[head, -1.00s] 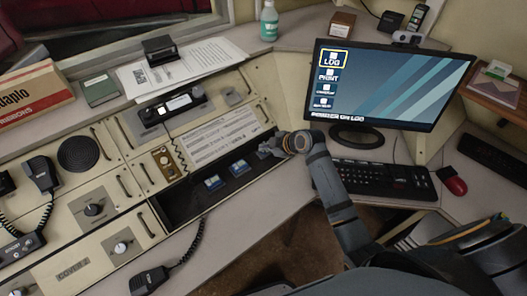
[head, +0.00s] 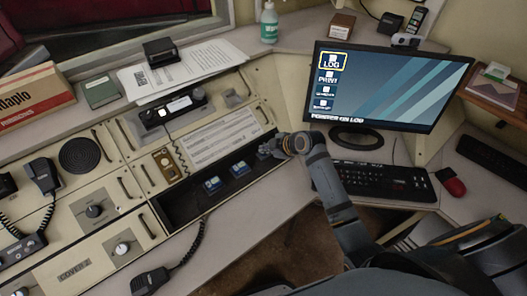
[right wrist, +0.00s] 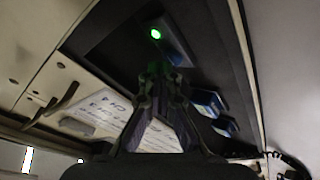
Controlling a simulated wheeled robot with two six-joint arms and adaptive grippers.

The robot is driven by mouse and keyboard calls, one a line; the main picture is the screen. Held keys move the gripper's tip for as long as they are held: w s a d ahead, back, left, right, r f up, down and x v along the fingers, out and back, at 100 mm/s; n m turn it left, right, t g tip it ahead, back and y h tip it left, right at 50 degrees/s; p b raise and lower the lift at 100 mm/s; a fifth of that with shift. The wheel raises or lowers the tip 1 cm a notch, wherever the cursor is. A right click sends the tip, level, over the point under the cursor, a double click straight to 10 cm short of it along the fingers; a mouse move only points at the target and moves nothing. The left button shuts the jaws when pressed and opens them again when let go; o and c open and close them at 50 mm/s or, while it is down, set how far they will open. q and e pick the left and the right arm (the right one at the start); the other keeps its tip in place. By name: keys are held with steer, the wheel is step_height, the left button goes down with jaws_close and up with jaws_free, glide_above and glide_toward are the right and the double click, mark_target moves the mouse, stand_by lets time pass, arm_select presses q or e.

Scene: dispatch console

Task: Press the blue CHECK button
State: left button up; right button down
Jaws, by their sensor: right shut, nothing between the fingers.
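No button with a readable CHECK label shows. In the right wrist view a small dark panel with a lit green lamp (right wrist: 155,34) sits in the black recess, and my right gripper's fingertips (right wrist: 163,75) cover its lower part. Any button there is hidden, and I cannot tell whether the fingers touch it. In the head view my right gripper (head: 270,148) is shut and empty over the far right end of the black recess (head: 180,208). Two blue-faced blocks, the left one (head: 212,185) and the right one (head: 240,168), lie in the recess left of the gripper. My left gripper is not in view.
A monitor (head: 388,87), a keyboard (head: 385,181) and a red mouse (head: 453,187) stand right of my right arm. A handset on a coiled cord (head: 150,281) lies at the console's front edge. A labelled white panel (head: 222,136) lies behind the recess.

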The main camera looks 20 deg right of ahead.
steer(key=shift+r, duration=0.45)
step_height(320, 180, up, 5)
steer(key=p, duration=0.5)
steer(key=shift+r, duration=0.1)
stand_by(0.6)
